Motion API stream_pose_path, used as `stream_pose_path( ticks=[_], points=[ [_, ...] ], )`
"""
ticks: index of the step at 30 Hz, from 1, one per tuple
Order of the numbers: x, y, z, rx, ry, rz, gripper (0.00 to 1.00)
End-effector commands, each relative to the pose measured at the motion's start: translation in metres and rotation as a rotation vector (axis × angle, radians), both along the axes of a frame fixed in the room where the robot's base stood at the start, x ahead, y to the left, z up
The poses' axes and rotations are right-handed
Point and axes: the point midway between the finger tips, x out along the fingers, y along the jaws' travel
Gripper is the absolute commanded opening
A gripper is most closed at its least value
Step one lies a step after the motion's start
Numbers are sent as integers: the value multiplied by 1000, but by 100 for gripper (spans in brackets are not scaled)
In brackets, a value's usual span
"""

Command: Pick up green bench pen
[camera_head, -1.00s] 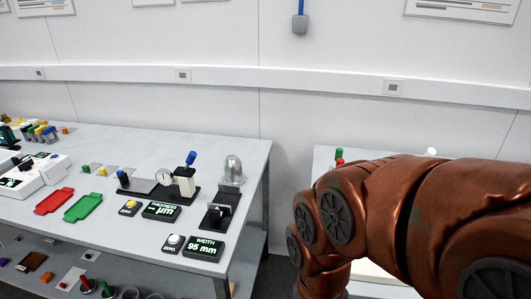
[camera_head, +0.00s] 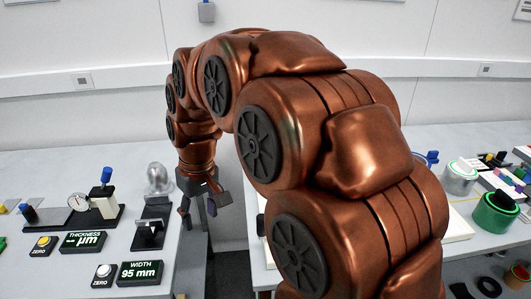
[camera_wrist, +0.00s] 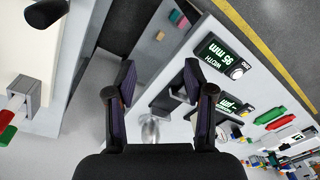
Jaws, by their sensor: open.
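My gripper (camera_head: 198,207) hangs pointing down over the gap between the two benches, just right of the left bench. In the wrist view my gripper (camera_wrist: 159,82) is open, with nothing between its fingers. No thing can be surely told as the green bench pen. A small green item (camera_wrist: 8,135) lies at the left edge of the wrist view, beside a red one; I cannot tell whether it is the pen. In the head view my arm hides much of the right bench.
The left bench (camera_head: 60,165) carries a width gauge display (camera_head: 139,272), a thickness display (camera_head: 84,242) and a rounded metallic piece (camera_head: 159,180). Dark floor shows between the benches.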

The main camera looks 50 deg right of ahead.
Motion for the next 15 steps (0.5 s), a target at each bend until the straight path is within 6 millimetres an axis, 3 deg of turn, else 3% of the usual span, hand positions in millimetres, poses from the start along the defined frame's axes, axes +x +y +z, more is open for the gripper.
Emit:
stream_pose_path(
  ticks=[6,15],
  points=[
    [56,-62,13,0,-79,-50,53],
    [111,-166,26,-26,-183,-122,53]
  ],
)
